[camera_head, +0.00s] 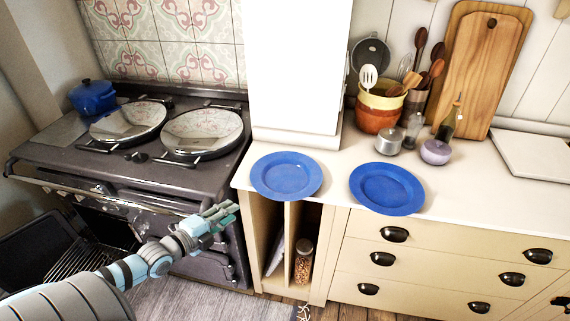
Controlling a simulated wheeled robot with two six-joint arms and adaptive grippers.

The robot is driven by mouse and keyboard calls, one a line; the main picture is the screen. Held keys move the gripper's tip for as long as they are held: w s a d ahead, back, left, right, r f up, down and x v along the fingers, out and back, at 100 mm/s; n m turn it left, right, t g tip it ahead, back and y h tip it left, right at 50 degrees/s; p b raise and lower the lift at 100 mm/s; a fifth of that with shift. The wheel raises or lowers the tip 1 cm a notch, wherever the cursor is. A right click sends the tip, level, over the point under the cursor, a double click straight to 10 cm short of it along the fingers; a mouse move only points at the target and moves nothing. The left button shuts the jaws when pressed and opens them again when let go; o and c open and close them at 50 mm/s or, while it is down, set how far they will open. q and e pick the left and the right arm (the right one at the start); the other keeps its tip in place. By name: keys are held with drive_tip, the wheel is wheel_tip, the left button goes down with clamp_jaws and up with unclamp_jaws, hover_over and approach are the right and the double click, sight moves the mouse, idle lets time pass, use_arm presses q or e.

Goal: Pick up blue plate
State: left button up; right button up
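Two blue plates lie flat on the white countertop. The left blue plate (286,175) is near the counter's left front corner, by the white block. The right blue plate (387,188) lies farther right, also close to the front edge, with a gap between the two. My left gripper (222,215) is in front of the stove, left of the left plate and apart from it. It holds nothing that I can see, and its fingers are too small to tell if they are open. My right gripper is not in view.
A dark stove (130,165) with two lids and a blue pot (92,96) stands left. A white block (297,70) rises behind the left plate. Behind the right plate are a utensil crock (380,107), small jars and a cutting board (482,65).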

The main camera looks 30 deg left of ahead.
use_arm(q)
drive_tip(key=b, duration=0.6)
approach(267, 193)
drive_tip(key=shift+m+h, duration=0.3)
drive_tip(key=b+x, duration=0.2)
drive_tip(key=x, duration=0.6)
drive_tip(key=shift+w+a+f, duration=0.1)
drive_tip(key=shift+w+f, duration=0.05)
drive_tip(key=shift+w, duration=0.35)
drive_tip(key=shift+s, duration=0.1)
clamp_jaws()
